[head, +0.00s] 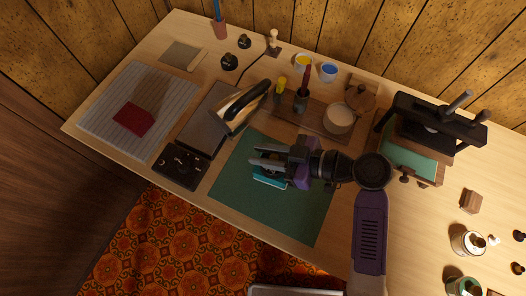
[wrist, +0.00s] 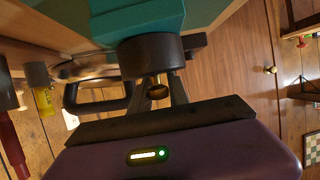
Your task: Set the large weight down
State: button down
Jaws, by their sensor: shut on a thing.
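The large weight (wrist: 150,55), a dark round cylinder with a brass knob, shows in the wrist view. My gripper (wrist: 160,88) is shut on its knob. In the head view my gripper (head: 262,158) is over the green mat (head: 245,207) and mostly hides the weight. A teal block (head: 270,182) is below the gripper on the mat. It also shows in the wrist view (wrist: 130,18), directly beyond the weight. I cannot tell whether the weight touches it.
A dark iron-like tool (head: 245,105) lies left of the gripper. A wooden tray (head: 318,122) with a cup and jars is behind. Two small black weights (head: 229,62) stand at the back left. A black press (head: 430,125) is at right. The mat's front is clear.

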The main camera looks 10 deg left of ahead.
jog(key=shift+r, duration=0.1)
jog(key=c, duration=1.3)
grip_release()
jog(key=shift+o, duration=0.2)
jog(key=b+v, duration=0.1)
jog(key=v, duration=1.1)
